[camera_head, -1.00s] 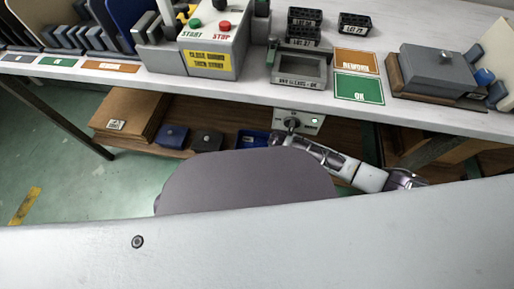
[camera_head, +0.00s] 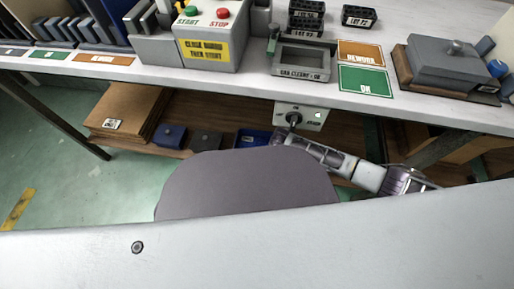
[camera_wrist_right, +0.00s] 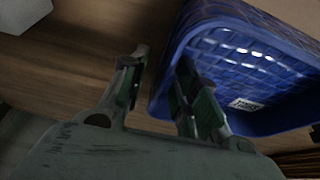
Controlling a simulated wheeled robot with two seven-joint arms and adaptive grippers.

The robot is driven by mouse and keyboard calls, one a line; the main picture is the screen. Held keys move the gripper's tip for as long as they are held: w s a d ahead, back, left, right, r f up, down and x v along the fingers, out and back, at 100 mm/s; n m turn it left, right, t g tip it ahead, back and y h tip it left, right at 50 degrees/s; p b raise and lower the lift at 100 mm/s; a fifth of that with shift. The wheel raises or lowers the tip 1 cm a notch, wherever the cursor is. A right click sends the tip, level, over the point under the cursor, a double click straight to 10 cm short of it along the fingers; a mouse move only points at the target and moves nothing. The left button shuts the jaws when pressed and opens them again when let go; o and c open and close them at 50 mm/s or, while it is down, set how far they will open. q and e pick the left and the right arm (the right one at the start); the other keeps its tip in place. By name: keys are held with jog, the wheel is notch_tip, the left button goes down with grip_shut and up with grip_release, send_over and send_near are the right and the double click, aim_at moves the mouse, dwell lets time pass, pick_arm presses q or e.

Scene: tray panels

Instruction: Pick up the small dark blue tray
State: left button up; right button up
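The dark blue tray (camera_head: 252,138) lies on the wooden lower shelf under the bench, partly hidden behind my own body in the head view. In the right wrist view the blue tray (camera_wrist_right: 240,65) fills the right side, with a patterned inside and a small white label. My right gripper (camera_wrist_right: 160,85) is open there. One finger is outside the tray's near left wall and the other is on its inner side, with the wall between them. Contact with the wall cannot be told. My left gripper is not in view.
The bench top overhead holds several items.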

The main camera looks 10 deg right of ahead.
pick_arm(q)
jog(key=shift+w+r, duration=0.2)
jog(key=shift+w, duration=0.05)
pick_arm(e)
jog(key=c, duration=0.5)
grip_shut()
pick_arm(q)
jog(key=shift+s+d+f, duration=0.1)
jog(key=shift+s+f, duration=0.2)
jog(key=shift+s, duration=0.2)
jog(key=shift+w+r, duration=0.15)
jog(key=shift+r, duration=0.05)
pick_arm(e)
jog(key=shift+r, duration=0.25)
